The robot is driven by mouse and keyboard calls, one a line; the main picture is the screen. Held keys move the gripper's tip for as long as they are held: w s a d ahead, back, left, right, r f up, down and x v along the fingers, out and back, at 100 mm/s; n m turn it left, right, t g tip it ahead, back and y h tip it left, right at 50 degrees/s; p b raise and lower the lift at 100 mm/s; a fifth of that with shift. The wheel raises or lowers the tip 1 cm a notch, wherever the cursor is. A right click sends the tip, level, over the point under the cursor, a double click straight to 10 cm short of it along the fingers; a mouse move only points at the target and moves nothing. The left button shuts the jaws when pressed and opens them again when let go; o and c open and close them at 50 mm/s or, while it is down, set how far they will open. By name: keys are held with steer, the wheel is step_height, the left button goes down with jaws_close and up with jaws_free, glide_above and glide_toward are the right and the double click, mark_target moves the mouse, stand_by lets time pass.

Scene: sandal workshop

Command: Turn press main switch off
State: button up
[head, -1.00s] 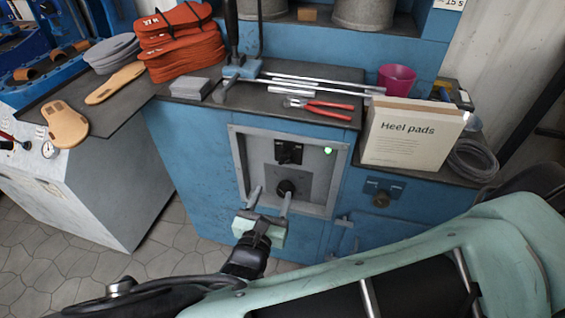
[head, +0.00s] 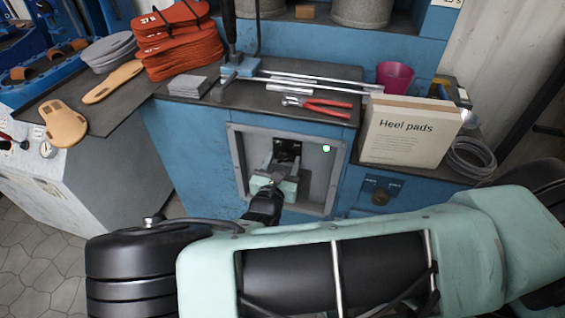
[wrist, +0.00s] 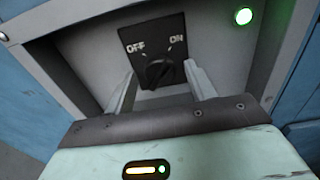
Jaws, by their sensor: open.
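The press main switch (wrist: 152,48) is a black plate with a dark rotary knob, marked OFF at upper left and ON at upper right. I cannot clearly tell which mark the knob points to. The switch also shows in the head view (head: 287,149), in a grey recessed panel (head: 241,166). A green lamp (wrist: 243,16) glows to its right. My gripper (wrist: 159,70) is open and empty, with one finger on each side of the knob in the picture; I see no clear contact. In the head view my gripper (head: 284,167) hides the lower part of the panel.
A Heel pads box (head: 410,135) stands at right. The panel's raised frame surrounds my gripper. A second control (head: 381,190) sits lower right.

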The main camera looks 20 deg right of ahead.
steer(key=c, duration=1)
steer(key=shift+o, duration=0.2)
steer(key=shift+r+n+p, duration=0.1)
steer(key=shift+n+p, duration=0.2)
steer(key=shift+p, duration=0.05)
steer(key=n+p, duration=0.2)
steer(key=shift+n, duration=0.3)
steer(key=n+p, duration=0.3)
steer(key=n, duration=0.2)
steer(key=n+p, duration=0.1)
steer(key=n, duration=0.4)
steer(key=shift+s+d, duration=0.1)
steer(key=n, duration=0.4)
steer(key=shift+n+p, duration=0.3)
